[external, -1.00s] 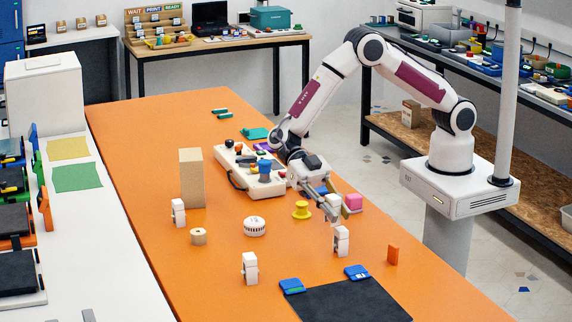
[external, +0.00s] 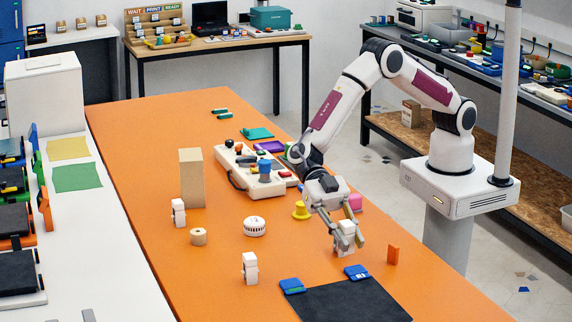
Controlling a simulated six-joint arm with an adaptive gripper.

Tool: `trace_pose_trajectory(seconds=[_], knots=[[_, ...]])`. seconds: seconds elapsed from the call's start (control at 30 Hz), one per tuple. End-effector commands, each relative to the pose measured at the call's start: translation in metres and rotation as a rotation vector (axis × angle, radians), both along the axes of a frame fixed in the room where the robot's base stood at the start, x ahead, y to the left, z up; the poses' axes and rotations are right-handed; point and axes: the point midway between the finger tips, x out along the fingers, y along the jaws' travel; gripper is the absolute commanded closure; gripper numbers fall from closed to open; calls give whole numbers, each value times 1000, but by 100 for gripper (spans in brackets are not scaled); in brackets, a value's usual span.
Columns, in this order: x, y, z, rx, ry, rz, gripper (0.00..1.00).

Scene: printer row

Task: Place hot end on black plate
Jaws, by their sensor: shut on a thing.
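A white blocky hot end (external: 345,237) is between the fingers of my gripper (external: 346,243), which is shut on it. The gripper points down at the right middle of the orange table, just behind the black plate. I cannot tell whether the hot end touches the table. The black plate (external: 352,304) lies flat at the front of the table, with blue clips at its far corners, and its surface is bare. Two similar white hot ends stand upright to the left, one (external: 250,268) left of the plate and one (external: 178,212) farther back.
A yellow spool-like piece (external: 301,210), a white round vented part (external: 254,226) and a tan spool (external: 198,237) stand to the left. A tall tan box (external: 191,178) and a white control panel (external: 250,172) are farther back.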

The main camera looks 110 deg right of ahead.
Motion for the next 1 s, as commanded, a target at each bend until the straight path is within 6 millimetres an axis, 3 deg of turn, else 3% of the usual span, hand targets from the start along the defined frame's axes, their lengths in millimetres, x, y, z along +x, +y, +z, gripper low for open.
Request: trace_pose_trajectory(seconds=[0.37, 0.8, 1.0], knots=[[0, 0, -2, 0, 1, 1, 100], [-1, -1, -52, 0, 2, 1, 100], [0, 0, -62, 0, 0, 1, 100]])
